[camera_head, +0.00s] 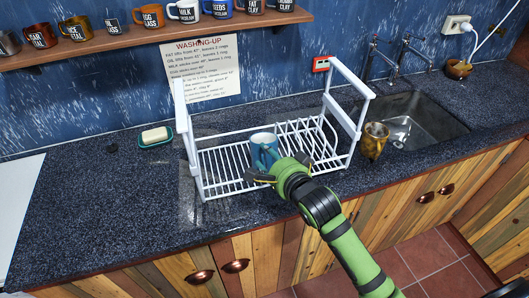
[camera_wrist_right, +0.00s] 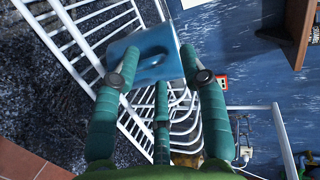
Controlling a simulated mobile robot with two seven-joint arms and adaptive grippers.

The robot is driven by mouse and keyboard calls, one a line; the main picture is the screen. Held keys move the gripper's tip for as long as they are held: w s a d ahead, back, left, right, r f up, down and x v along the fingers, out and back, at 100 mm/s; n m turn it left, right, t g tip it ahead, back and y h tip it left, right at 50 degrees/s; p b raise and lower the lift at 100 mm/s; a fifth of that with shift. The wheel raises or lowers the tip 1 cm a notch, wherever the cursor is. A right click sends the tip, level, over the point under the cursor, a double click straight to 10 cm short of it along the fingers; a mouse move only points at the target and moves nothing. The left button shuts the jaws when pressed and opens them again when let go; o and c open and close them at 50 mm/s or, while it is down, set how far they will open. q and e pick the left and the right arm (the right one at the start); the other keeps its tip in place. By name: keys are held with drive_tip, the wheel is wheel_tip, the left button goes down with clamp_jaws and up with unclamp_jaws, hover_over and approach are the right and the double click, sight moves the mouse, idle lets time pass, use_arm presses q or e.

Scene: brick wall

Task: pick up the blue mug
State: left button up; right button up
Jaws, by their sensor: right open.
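A blue mug (camera_head: 264,150) with a pale inside stands in the white dish rack (camera_head: 222,160) on the counter. In the right wrist view the blue mug (camera_wrist_right: 150,62) is just ahead, tilted in the picture, with its handle side towards me. My right gripper (camera_head: 265,174) is at the front of the mug, its fingers low beside it. In the wrist view the green fingers of the right gripper (camera_wrist_right: 158,62) are apart, with the mug at and between their tips. I cannot tell whether they touch it. My left gripper is not in view.
A brass-coloured mug (camera_head: 374,140) stands right of the rack, by the sink (camera_head: 420,120). A soap dish (camera_head: 156,137) lies to the left. The rack's raised white frame (camera_head: 350,78) rises at both ends. Several labelled mugs stand on the wooden shelf (camera_head: 150,38).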

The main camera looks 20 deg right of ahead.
drive_tip(key=shift+w+a+f, duration=0.1)
drive_tip(key=shift+w+f, duration=0.15)
drive_tip(key=shift+w, duration=0.4)
clamp_jaws()
drive_tip(key=shift+r, duration=0.15)
wheel_tip(320, 180, up, 8)
drive_tip(key=a+f+t+y+b, duration=0.1)
drive_tip(key=a+t+y+b, duration=0.1)
drive_tip(key=a+b, duration=0.3)
drive_tip(key=shift+n+y, duration=0.3)
drive_tip(key=shift+y, duration=0.1)
drive_tip(key=shift+w+f, duration=0.2)
drive_tip(key=shift+f, duration=2.15)
drive_tip(key=shift+w+f, duration=0.2)
drive_tip(key=shift+f, duration=2.15)
